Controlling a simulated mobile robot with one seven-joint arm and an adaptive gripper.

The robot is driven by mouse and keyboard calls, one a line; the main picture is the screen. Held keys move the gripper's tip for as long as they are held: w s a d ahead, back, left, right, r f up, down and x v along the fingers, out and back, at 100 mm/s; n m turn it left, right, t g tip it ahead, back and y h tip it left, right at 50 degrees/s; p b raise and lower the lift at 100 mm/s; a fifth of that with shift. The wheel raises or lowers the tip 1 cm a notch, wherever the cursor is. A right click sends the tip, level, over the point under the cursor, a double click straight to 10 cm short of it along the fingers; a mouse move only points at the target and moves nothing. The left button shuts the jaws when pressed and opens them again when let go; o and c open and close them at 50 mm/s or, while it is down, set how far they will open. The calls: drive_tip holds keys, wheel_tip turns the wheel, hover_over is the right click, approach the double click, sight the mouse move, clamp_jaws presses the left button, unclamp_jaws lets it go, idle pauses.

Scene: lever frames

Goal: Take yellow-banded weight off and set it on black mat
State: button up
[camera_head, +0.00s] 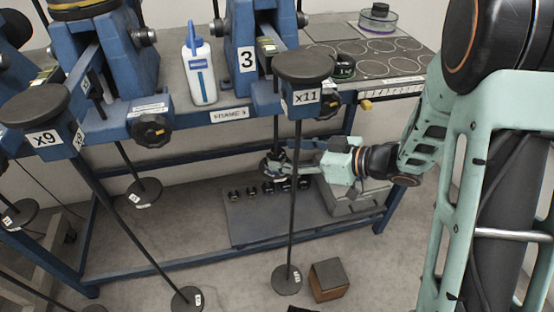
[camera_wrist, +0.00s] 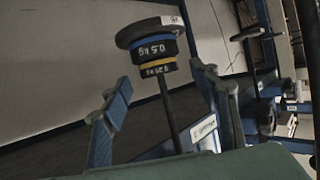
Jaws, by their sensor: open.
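The yellow-banded weight (camera_wrist: 158,68) is a dark disc on a thin hanger rod, stacked against a blue-banded 0.5 kg weight (camera_wrist: 154,50) and the hanger's wider dark plate. The wrist picture looks upside down. My gripper (camera_wrist: 161,76) is open, with its fingers spread either side of the stack and gaps showing; I cannot tell the depth. In the head view my gripper (camera_head: 292,163) is beside the stack (camera_head: 275,166) under frame 3, partly hiding it. A dark mat-like sheet (camera_head: 250,228) lies low under the bench; I cannot tell if it is the black mat.
Several small black weights (camera_head: 268,187) line the sheet's back edge. A grey box (camera_head: 352,203) stands to its right. The x11 rod (camera_head: 294,190) hangs in front. A wooden block (camera_head: 328,280) is on the floor. The bench top holds a white bottle (camera_head: 199,70) and a circle-marked board (camera_head: 405,65).

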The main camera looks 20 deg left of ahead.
drive_tip(key=shift+x, duration=1)
drive_tip(key=c, duration=1.2)
drive_tip(key=shift+c, duration=0.2)
drive_tip(key=shift+r, duration=0.1)
